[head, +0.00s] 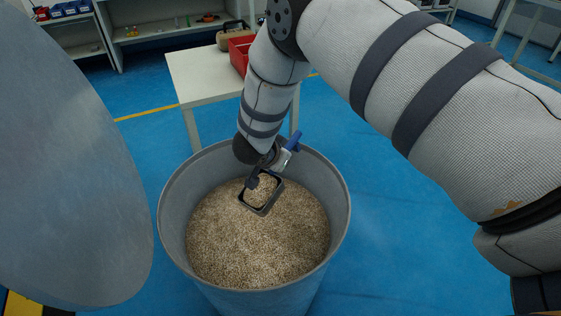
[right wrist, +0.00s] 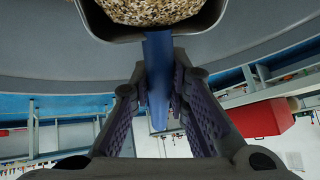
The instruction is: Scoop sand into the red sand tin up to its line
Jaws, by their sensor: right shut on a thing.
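A scoop with a dark rectangular rim (head: 262,210) is inside a large grey bin of sand, low over or at the sand surface. Its blue handle (head: 293,141) points up. My right gripper (head: 276,158) is shut on the handle. In the right wrist view the blue handle (right wrist: 157,80) runs between the fingers, and the scoop (right wrist: 150,35) holds grainy sand. A red box-like container (head: 238,53), seemingly the red sand tin, stands on a white table behind the bin, partly hidden by my right arm. Its line and inside cannot be seen. My left gripper is out of view.
The grey bin's rim (head: 340,190) surrounds the scoop and sand (head: 250,250). The white table (head: 200,78) stands just behind the bin. A tan object (head: 228,36) is beside the red container. Shelves (head: 165,30) line the back. Blue floor lies open to the right.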

